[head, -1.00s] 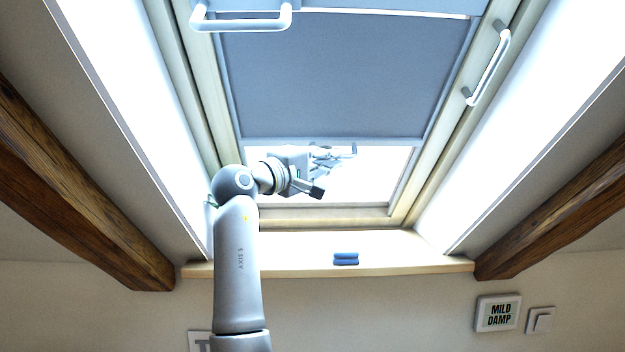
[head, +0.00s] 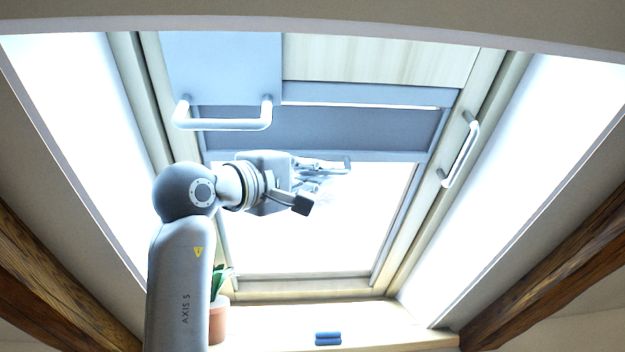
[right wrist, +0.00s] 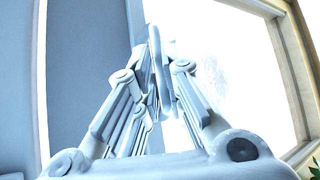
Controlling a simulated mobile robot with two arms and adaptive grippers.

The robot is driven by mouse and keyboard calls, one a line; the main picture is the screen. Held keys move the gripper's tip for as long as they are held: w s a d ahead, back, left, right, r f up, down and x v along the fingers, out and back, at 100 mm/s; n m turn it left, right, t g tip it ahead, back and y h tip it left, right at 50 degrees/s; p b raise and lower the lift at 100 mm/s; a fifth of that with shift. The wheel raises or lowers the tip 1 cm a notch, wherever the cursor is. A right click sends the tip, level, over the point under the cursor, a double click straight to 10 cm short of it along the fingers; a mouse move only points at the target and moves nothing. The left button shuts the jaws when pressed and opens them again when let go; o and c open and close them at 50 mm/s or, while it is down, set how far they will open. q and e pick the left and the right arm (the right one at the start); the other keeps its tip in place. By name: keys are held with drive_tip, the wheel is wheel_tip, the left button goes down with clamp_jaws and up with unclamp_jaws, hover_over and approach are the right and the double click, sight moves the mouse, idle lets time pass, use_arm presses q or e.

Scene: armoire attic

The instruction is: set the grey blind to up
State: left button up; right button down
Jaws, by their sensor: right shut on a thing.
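The grey blind (head: 320,130) hangs in the upper part of the skylight, with its pale bottom bar (head: 395,156) above a large stretch of bright bare glass. In the right wrist view the blind (right wrist: 85,60) fills the left side. My right gripper (head: 328,172) is at the middle of the bottom bar, and its fingers (right wrist: 160,70) are shut at the blind's lower edge. The exact grip point is partly hidden by the fingers and glare. My left gripper is not in view.
A white bar handle (head: 222,122) sticks out at upper left, near my arm. Another handle (head: 461,150) is on the right frame. A potted plant (head: 218,318) and a blue object (head: 327,338) stand on the sill (head: 380,325). Wooden beams flank the window.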

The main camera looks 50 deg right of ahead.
drive_tip(key=c, duration=1.8)
unclamp_jaws()
drive_tip(key=shift+a, duration=0.1)
drive_tip(key=a, duration=0.4)
drive_tip(key=a+f, duration=0.1)
drive_tip(key=a, duration=0.3)
drive_tip(key=s+a, duration=0.1)
drive_tip(key=a, duration=0.2)
drive_tip(key=shift+a+f, duration=0.25)
drive_tip(key=shift+a, duration=0.15)
